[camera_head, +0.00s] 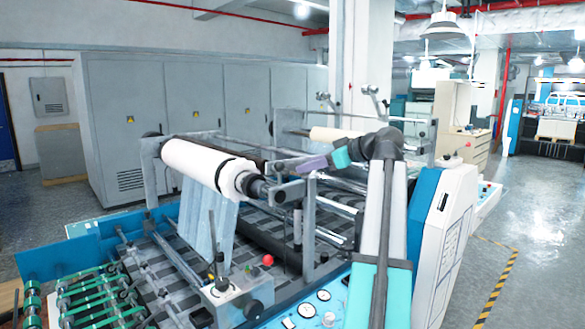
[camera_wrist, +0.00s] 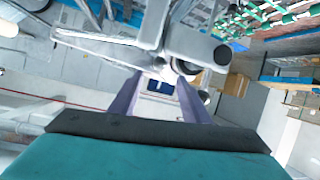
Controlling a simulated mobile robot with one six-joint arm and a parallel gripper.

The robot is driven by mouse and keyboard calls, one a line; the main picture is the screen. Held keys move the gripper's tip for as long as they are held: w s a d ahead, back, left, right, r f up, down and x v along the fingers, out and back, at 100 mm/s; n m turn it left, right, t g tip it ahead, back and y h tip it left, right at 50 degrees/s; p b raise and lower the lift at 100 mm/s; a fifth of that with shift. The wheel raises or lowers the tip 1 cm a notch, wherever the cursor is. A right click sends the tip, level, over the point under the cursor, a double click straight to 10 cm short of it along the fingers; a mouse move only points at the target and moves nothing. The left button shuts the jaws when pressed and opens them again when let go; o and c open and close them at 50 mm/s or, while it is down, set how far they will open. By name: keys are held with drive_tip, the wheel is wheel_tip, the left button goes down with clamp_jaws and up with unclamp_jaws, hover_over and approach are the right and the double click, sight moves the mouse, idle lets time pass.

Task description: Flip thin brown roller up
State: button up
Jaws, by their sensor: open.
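My gripper (camera_head: 305,165) is at the end of my arm, right of the white film roll (camera_head: 205,165), near the metal bracket at that roll's right end. In the wrist view my gripper (camera_wrist: 158,82) shows two purple fingers standing apart with nothing held between them. A grey metal bracket (camera_wrist: 145,55) lies just beyond the fingertips; whether they touch it I cannot tell. A thin dark, brownish bar (camera_head: 246,152) runs behind the white roll toward my gripper; I cannot tell for sure whether it is the thin brown roller.
The laminating machine fills the front, with a control box with a red knob (camera_head: 267,260) and green-banded rollers (camera_head: 95,297). A cream roll (camera_head: 335,135) sits farther back. Grey cabinets (camera_head: 195,105) line the rear. The floor at right (camera_head: 540,255) is open.

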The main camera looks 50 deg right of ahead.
sight(288, 171)
drive_tip(key=p+x, duration=0.3)
drive_tip(key=x, duration=0.6)
drive_tip(key=shift+w+f, duration=0.15)
drive_tip(key=shift+w, duration=0.05)
clamp_jaws()
